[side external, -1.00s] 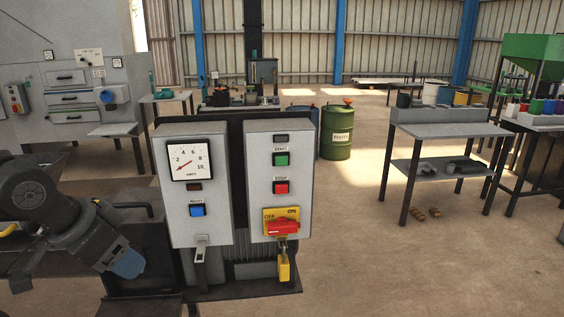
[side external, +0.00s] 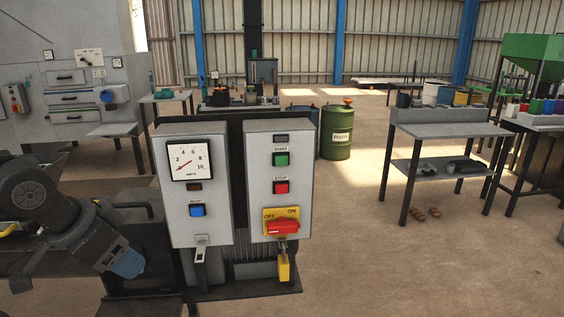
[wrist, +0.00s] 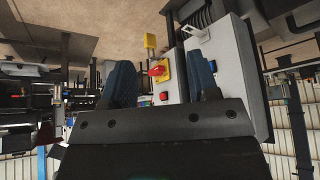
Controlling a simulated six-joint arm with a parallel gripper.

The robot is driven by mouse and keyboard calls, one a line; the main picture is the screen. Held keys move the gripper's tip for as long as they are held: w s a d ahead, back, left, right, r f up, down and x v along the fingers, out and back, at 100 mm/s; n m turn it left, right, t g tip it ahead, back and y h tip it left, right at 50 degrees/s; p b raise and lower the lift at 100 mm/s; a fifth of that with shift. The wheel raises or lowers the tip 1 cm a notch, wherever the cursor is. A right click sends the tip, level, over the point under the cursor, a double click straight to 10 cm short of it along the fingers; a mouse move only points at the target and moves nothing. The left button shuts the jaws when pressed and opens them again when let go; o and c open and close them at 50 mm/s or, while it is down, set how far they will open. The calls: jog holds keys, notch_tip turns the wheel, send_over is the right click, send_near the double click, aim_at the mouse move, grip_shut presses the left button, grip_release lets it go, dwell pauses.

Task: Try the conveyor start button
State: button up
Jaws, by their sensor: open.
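The green start button (side external: 281,160) is on the right-hand grey control box (side external: 259,195), with the red stop button (side external: 281,188) below it. A red rotary switch (side external: 282,227) on a yellow OFF/ON plate sits lower, with a yellow padlock (side external: 284,268) hanging under it. My gripper (side external: 128,263), with blue fingers, is left of the boxes and apart from them. In the wrist view my open gripper (wrist: 163,78) has the rotary switch (wrist: 158,70) and stop button (wrist: 164,96) between its fingers in the picture. The green button does not show there.
The left-hand box (side external: 192,220) carries a dial gauge (side external: 190,161) and a blue reset button (side external: 197,210). A lever (side external: 200,250) hangs beneath it. A green drum (side external: 336,134) and a grey workbench (side external: 450,130) stand behind. The floor at right front is clear.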

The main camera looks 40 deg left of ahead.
grip_shut()
dwell(1.5)
